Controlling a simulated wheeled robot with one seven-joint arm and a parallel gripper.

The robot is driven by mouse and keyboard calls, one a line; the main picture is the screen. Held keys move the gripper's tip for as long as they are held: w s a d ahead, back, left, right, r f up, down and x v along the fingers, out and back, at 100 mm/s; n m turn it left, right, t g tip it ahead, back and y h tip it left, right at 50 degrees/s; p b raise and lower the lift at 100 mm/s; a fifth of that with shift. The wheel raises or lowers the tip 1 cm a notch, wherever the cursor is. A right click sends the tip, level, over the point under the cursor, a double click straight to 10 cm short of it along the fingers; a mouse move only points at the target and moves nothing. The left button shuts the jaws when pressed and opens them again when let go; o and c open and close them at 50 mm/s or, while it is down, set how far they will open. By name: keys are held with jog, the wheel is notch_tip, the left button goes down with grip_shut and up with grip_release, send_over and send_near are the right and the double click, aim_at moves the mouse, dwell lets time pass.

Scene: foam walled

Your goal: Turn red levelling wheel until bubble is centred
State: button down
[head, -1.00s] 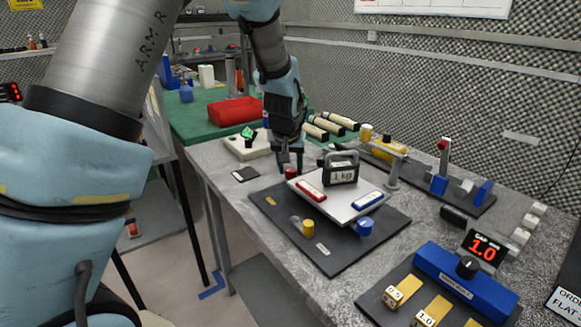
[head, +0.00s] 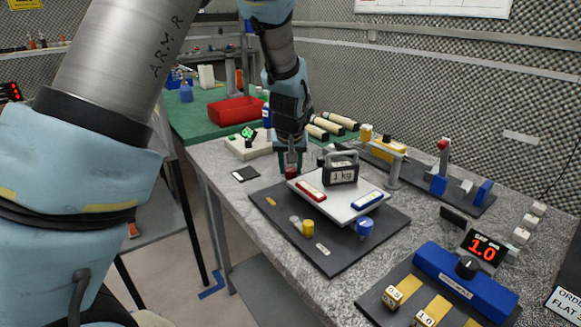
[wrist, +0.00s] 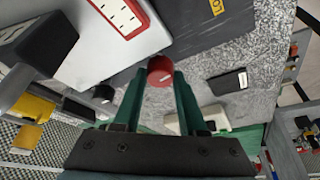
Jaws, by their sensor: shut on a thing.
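The red levelling wheel (head: 291,171) stands at the back left corner of the white levelling plate (head: 345,208). It also shows in the wrist view (wrist: 160,71). My gripper (head: 290,165) comes down from above, and its two green fingers are shut on the red wheel, one on each side. The red-framed level vial (head: 311,190) and a blue-framed vial (head: 367,200) lie on the plate. The red vial is partly seen in the wrist view (wrist: 122,14); I cannot make out a bubble in either. A yellow wheel (head: 308,227) and a blue wheel (head: 364,227) are at the plate's front.
A black 1 kg weight (head: 341,176) with a handle sits on the plate close to my gripper. A grey post (head: 393,170) stands right of the plate. A dark base board (head: 330,262) lies beneath. A small black pad (head: 245,174) lies left on the grey table.

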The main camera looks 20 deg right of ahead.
jog(key=n+y+p, duration=0.1)
jog(key=n, duration=0.1)
jog(key=n+y+p, duration=0.1)
jog(key=n, duration=0.2)
jog(key=shift+d+r+t, duration=0.15)
jog(key=shift+d+t, duration=0.05)
jog(key=shift+t, duration=0.1)
jog(key=n+y+p, duration=0.1)
jog(key=n, duration=0.1)
jog(key=n+p, duration=0.2)
jog(key=shift+d+n+y, duration=0.1)
jog(key=shift+n+y, duration=0.3)
jog(key=n+g+y+p, duration=0.1)
jog(key=n, duration=0.3)
jog(key=shift+w+d, duration=0.1)
jog(key=shift+n+g+y, duration=0.6)
jog(key=shift+n+g, duration=0.2)
jog(key=shift+n, duration=1.4)
jog(key=c, duration=0.7)
grip_release()
jog(key=shift+c, duration=0.2)
jog(key=shift+d, duration=0.1)
